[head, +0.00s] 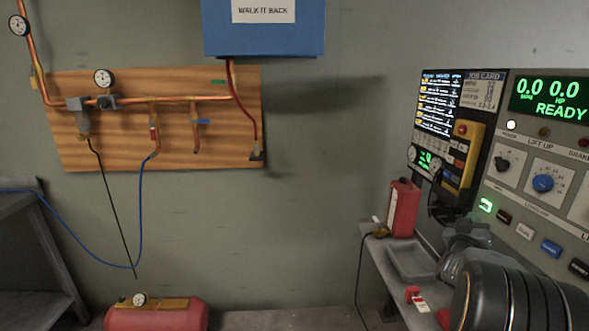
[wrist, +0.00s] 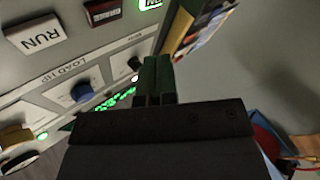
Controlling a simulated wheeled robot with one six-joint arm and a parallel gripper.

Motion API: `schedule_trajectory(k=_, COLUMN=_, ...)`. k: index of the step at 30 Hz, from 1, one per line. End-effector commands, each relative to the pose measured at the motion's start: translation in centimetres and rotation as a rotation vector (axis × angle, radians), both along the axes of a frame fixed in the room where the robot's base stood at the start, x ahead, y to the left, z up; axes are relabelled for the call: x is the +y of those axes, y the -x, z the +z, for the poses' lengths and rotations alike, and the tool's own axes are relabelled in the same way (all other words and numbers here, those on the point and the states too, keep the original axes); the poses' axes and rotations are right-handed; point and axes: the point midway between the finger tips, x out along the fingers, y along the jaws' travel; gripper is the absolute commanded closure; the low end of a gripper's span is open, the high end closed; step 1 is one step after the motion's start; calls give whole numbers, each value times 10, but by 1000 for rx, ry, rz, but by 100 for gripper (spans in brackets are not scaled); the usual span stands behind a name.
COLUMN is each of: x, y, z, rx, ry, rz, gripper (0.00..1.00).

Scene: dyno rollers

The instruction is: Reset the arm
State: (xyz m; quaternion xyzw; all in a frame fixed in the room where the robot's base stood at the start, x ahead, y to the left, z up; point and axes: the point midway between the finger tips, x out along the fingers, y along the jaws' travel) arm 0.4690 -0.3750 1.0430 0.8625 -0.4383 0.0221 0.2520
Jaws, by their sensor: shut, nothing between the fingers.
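My gripper (wrist: 157,80) shows in the wrist view, its two dark fingers together with nothing between them. It is in front of the control panel (wrist: 60,55), with the RUN button (wrist: 34,38) and the blue knob (wrist: 81,91) to its left. In the head view my dark arm covers the lower right corner, in front of the panel (head: 519,162). The gripper fingers cannot be made out clearly there. The panel's green display (head: 550,97) reads 0.0, 0.0 and READY.
A shelf (head: 378,262) under the panel holds a grey tray (head: 411,262) and a red can (head: 402,208). A yellow pendant (head: 464,155) hangs beside the screen. A red tank (head: 155,316) stands low left, below a pipe board (head: 215,140). The middle wall is clear.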

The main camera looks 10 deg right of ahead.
Motion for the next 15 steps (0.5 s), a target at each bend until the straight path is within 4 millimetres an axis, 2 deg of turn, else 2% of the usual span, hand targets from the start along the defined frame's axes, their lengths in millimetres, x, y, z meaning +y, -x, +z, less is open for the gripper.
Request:
schedule_trajectory(k=2, x=0, y=-5, z=-17, rx=34, ry=-91, rz=30, gripper=100)
schedule_trajectory(k=5, x=7, y=-8, z=-61, rx=132, ry=-291, rz=79, gripper=100)
schedule_trajectory(k=6, x=14, y=-6, z=-80, rx=179, ry=-386, rz=95, gripper=100)
schedule_trajectory(k=8, x=33, y=-3, z=-100, rx=256, ry=-532, rz=128, gripper=100)
schedule_trajectory(k=11, x=84, y=7, z=-120, rx=400, ry=-761, rz=182, gripper=100)
schedule_trajectory(k=12, x=108, y=13, z=-124, rx=463, ry=-845, rz=199, gripper=100)
schedule_trajectory(k=14, x=145, y=27, z=-126, rx=566, ry=-958, rz=218, gripper=100)
schedule_trajectory(k=15, x=171, y=38, z=-125, rx=637, ry=-1025, rz=228, gripper=100)
